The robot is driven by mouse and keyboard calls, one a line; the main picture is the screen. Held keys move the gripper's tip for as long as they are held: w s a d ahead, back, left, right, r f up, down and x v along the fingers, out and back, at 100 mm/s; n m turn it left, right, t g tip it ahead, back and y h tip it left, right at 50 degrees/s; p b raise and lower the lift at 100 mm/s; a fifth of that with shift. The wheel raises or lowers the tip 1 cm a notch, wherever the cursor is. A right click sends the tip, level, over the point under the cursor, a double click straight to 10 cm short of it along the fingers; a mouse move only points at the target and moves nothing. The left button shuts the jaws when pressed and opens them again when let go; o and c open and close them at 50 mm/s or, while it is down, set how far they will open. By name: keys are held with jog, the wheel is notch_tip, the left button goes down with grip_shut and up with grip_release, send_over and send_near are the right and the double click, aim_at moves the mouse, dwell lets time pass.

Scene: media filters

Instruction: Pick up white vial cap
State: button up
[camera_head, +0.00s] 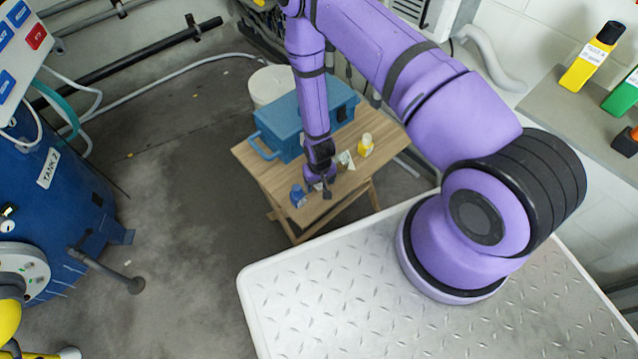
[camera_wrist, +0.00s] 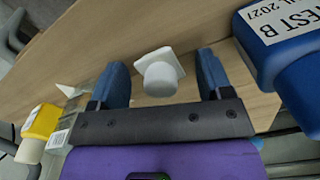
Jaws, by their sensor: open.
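The white vial cap (camera_wrist: 161,74), a round knob on a squarish flange, shows in the wrist view over the wooden table top. It lies between the two blue fingers of my gripper (camera_wrist: 163,78), with a gap on each side. The gripper is open and holds nothing. In the head view my gripper (camera_head: 322,190) points down low over the front part of the small wooden table (camera_head: 262,160). I cannot make out the cap there. How far the fingertips are above the table is hard to tell.
A blue bottle (camera_head: 298,196) stands close to the gripper; it also shows at right in the wrist view (camera_wrist: 290,60). A blue toolbox (camera_head: 283,124) stands behind.

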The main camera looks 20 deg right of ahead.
jog(key=shift+f, duration=0.1)
jog(key=c, duration=1.1)
jog(key=shift+r, duration=0.75)
notch_tip(320, 180, up, 2)
jog(key=shift+w+r, duration=0.1)
jog(key=s, duration=0.5)
jog(key=s+r, duration=0.1)
jog(key=s, duration=1)
jog(key=shift+d+r, duration=0.15)
